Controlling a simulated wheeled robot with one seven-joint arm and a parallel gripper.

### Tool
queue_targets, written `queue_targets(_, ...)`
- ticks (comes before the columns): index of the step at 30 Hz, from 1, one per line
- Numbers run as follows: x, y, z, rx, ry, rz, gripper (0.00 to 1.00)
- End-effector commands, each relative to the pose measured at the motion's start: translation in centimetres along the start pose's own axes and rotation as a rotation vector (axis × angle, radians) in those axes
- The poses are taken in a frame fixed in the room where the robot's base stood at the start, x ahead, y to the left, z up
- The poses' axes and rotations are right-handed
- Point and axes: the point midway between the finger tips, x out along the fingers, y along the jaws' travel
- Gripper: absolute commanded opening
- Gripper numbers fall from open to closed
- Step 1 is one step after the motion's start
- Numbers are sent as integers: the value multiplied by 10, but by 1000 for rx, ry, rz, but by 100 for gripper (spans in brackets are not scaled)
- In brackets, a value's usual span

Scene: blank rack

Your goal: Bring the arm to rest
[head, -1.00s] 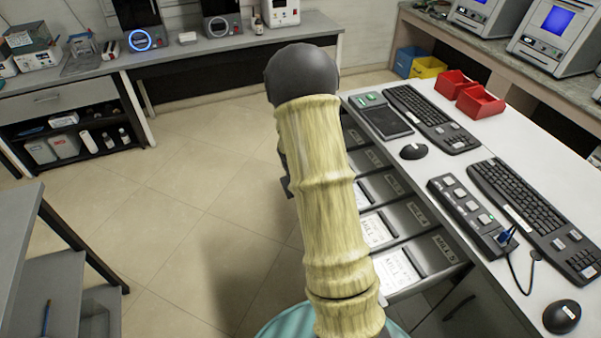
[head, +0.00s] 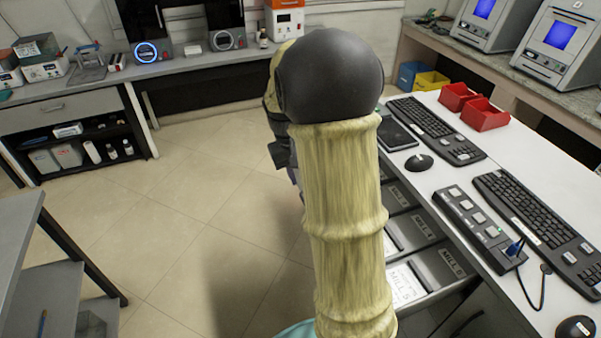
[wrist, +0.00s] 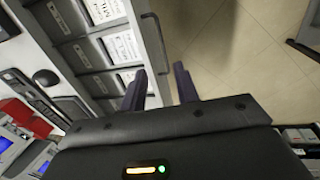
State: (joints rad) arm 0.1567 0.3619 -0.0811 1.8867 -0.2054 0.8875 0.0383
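My gripper (wrist: 160,78) shows in the wrist view with its two dark fingers apart and nothing between them. Floor and the edge of the labelled rack lie beyond the fingertips. In the head view my pale, ringed arm with its dark round joint stands up through the middle of the picture and hides most of the gripper. The rack (head: 452,262), with grey label fronts marked MILL and white cards in some slots, is to the right of my arm and partly hidden by it. It also shows in the wrist view (wrist: 90,55).
A white worktop (head: 535,160) with keyboards, a mouse, a button box (head: 480,228) and red bins (head: 484,114) borders the rack on the right. A grey table (head: 18,235) stands at the left. Open tiled floor (head: 185,215) lies between, with a bench along the back wall.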

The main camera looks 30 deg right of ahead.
Motion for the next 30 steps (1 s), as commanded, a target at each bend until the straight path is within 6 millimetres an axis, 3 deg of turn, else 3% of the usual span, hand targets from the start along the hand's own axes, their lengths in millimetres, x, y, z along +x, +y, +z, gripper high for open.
queue_targets(13, 0, 0, 0, 0, 0, 0, 31)
queue_targets(17, 0, -8, 6, -10, 12, -12, 31)
queue_targets(23, 1, -48, 44, -54, 80, -78, 31)
queue_targets(30, 6, -99, 114, -102, 189, -168, 31)
